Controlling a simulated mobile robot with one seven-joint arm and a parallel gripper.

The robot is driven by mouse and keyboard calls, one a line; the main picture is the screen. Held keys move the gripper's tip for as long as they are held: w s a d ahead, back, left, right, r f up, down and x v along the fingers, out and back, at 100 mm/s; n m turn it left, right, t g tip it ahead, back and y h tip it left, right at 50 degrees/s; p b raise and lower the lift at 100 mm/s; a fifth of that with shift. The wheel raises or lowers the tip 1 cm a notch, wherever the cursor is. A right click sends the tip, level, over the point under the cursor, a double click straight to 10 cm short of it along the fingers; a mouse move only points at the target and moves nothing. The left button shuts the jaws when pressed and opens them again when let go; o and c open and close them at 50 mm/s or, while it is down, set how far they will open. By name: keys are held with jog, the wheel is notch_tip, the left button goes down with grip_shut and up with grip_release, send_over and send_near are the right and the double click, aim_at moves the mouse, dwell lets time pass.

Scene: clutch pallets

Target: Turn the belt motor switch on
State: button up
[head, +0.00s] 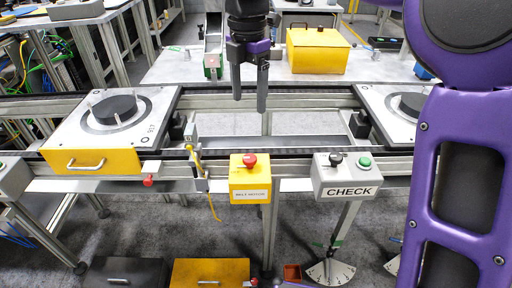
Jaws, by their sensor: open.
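The belt motor switch (250,180) is a yellow box on the near conveyor rail, in the middle of the head view. It has a red knob (249,160) on top and a white label that seems to read "BELT MOTOR". My gripper (249,97) hangs fingers down above and behind the box, over the gap of the conveyor. Its two dark fingers are apart and nothing is between them. The gripper does not touch the switch. Which way the knob is set cannot be told.
A grey CHECK box (346,190) with black and green knobs stands right of the switch. Pallets with dark discs sit on the conveyor at left (115,118) and right (392,110). A yellow case (318,52) is on the rear table. My purple arm covers the right side.

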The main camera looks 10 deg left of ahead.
aim_at(249, 158)
notch_tip(249, 158, down, 17)
jog(key=b, duration=0.3)
grip_shut()
dwell(0.5)
